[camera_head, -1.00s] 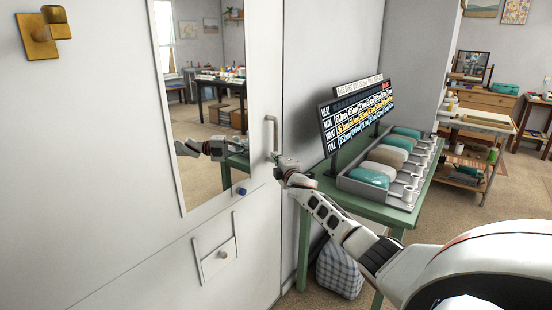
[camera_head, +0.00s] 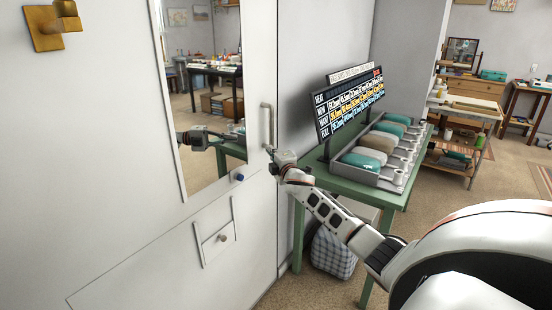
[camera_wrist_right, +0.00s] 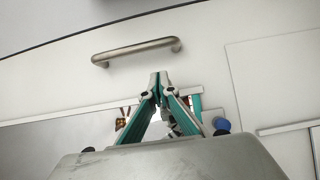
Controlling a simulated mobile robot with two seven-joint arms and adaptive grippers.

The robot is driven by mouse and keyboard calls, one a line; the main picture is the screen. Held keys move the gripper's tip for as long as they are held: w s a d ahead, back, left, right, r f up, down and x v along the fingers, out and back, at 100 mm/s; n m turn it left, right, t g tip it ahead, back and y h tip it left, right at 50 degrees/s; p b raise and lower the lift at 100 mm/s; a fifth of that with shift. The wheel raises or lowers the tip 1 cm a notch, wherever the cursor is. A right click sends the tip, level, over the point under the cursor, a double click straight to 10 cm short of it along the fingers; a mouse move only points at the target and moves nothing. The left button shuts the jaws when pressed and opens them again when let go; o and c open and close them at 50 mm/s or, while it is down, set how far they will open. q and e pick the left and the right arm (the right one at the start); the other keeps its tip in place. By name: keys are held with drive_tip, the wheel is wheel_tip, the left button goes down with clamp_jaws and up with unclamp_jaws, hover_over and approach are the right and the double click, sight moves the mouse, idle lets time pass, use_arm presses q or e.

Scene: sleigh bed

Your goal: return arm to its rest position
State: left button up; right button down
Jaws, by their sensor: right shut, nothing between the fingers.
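My right gripper (camera_head: 272,152) is at the end of my outstretched right arm, close to the white panel. In the right wrist view, the right gripper (camera_wrist_right: 159,76) shows shut, its teal-sided fingers meeting at the tips with nothing between them. A metal bar handle (camera_head: 268,125) is on the panel just above the gripper in the head view; the handle also shows in the right wrist view (camera_wrist_right: 137,50), beyond the fingertips with a visible gap. I cannot tell the exact distance. My left gripper is not in view.
A green table (camera_head: 357,188) stands right of the arm, with a grey tray (camera_head: 376,182) of teal and beige rounded things and a lettered board (camera_head: 347,104). A mirror (camera_head: 209,86), blue knob (camera_head: 239,177) and small drawer (camera_head: 216,242) are on the panel. A checked bag (camera_head: 333,252) is below.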

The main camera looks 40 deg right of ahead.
drive_tip(key=v, duration=0.6)
drive_tip(key=shift+s, duration=0.2)
drive_tip(key=shift+a, duration=0.1)
drive_tip(key=s+a+f+m+g+y, duration=0.1)
drive_tip(key=s+a+f+y, duration=0.2)
drive_tip(key=s+a+f, duration=0.55)
drive_tip(key=s+a+f+m+g+y, duration=0.2)
drive_tip(key=s+a+f, duration=0.2)
drive_tip(key=a+f, duration=0.95)
drive_tip(key=s+a+f+m+g+y, duration=0.1)
drive_tip(key=s+a+f+m+y, duration=0.1)
drive_tip(key=s+a+f, duration=0.3)
drive_tip(key=s+a+f+m+g+y, duration=0.2)
drive_tip(key=s+a+f+m, duration=0.2)
drive_tip(key=s+a, duration=1)
drive_tip(key=s+f, duration=0.1)
drive_tip(key=s, duration=0.4)
drive_tip(key=shift+f+m, duration=0.3)
drive_tip(key=shift+f, duration=0.1)
